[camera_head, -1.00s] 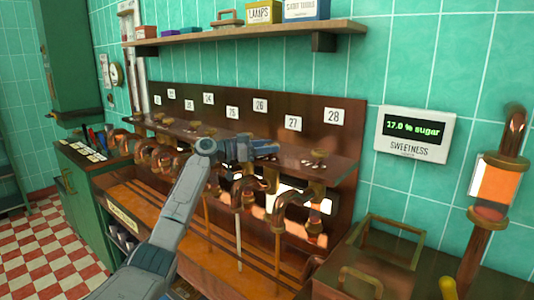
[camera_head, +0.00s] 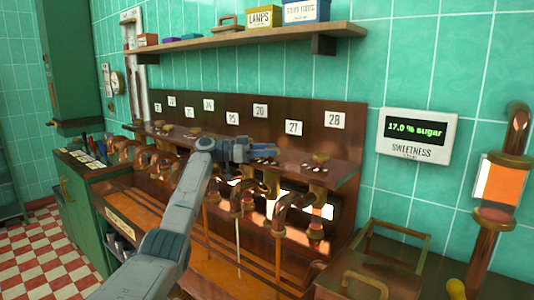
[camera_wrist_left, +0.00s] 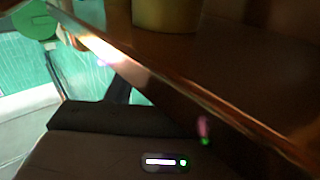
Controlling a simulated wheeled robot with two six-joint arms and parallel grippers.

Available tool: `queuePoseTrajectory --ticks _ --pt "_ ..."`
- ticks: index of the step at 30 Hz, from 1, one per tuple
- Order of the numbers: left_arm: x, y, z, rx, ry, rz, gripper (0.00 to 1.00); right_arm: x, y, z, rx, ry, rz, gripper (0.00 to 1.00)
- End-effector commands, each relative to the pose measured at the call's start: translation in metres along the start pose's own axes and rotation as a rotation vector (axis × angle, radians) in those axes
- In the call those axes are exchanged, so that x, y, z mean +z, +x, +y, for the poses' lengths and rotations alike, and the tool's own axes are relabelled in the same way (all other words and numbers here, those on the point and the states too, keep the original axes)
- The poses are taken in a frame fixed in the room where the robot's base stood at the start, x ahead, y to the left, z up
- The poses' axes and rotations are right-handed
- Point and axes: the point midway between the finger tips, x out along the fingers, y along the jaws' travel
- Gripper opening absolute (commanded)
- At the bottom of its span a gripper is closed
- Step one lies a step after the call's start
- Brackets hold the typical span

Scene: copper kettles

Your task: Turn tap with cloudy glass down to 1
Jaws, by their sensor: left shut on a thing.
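Copper taps stand in a row under numbered cards on a wooden backboard; a curved tap (camera_head: 248,192) hangs under my left gripper and another (camera_head: 292,205) is to its right. My left gripper (camera_head: 264,151) is at the ledge below card 26, shut on a tap handle that its jaws mostly hide. In the left wrist view a brass round piece (camera_wrist_left: 166,14) stands on the dark ledge (camera_wrist_left: 230,75). Pale lit panes (camera_head: 327,210) show behind the taps; I cannot tell which glass is cloudy. My right gripper is out of view.
A display (camera_head: 416,129) on the tiled wall reads 17.0 % sugar. A shelf (camera_head: 230,44) with boxes hangs above the cards. At right stand a copper pipe with an orange window (camera_head: 500,182) and a wooden box with a brass frame (camera_head: 385,252).

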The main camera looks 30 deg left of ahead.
Motion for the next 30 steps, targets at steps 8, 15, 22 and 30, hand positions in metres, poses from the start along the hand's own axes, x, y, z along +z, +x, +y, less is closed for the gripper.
queuePoseTrajectory --ticks 8,15,22,30 --pt "0.0006 0.0001 -0.0002 0.015 0.000 -0.001 0.25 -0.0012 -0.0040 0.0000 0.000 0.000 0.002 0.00" --pt "0.0006 0.0001 -0.0002 0.015 0.000 -0.001 0.25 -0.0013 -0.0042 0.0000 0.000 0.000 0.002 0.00" --pt "0.0005 0.0001 -0.0002 0.014 0.000 -0.001 0.70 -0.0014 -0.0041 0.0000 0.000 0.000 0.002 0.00" --pt "-0.0024 0.0002 -0.0002 0.014 0.001 0.000 0.70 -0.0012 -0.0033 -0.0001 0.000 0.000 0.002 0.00"
